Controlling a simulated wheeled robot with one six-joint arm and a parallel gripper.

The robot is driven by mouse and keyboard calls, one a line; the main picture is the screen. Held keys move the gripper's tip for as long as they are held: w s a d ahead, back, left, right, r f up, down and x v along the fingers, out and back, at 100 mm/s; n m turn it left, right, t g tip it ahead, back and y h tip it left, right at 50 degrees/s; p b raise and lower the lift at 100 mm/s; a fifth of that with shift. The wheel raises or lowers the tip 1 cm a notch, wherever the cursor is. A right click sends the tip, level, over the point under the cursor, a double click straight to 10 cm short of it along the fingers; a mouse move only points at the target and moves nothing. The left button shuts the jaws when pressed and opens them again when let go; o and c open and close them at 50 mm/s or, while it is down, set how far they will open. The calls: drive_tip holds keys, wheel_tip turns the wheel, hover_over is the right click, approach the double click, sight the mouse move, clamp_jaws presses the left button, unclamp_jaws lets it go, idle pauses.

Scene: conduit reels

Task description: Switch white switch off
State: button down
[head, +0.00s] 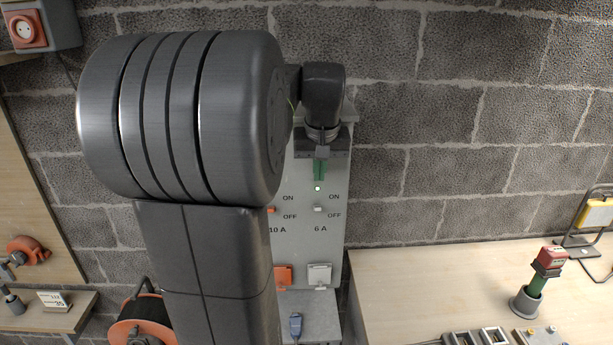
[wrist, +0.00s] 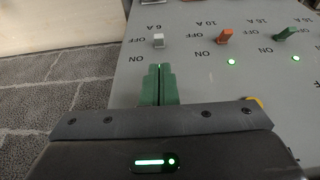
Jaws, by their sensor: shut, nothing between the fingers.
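The white switch (head: 319,208) sits on the grey panel (head: 334,240), above the 6 A label and beside the ON and OFF marks. The white switch also shows in the wrist view (wrist: 158,41), just beyond my fingertips. My gripper (head: 320,180) has green fingers, shut and empty, pointing down the panel from above the switch. A small gap shows between the fingertips and the switch in the wrist view (wrist: 160,67). I cannot tell the switch's tilt for sure.
An orange switch (wrist: 226,35) and a green switch (wrist: 286,34) stand beside the white one, with lit lamps. Orange and white sockets (head: 319,275) are lower on the panel. A wooden bench (head: 420,285) is at the right. My arm hides part of the panel.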

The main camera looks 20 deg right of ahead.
drive_tip(key=shift+w+d+r, duration=0.15)
drive_tip(key=shift+w+r, duration=0.05)
drive_tip(key=shift+r, duration=0.1)
drive_tip(key=p, duration=0.2)
approach(317, 206)
drive_tip(key=x, duration=0.5)
drive_tip(key=shift+s+f, duration=0.15)
drive_tip(key=shift+s, duration=0.2)
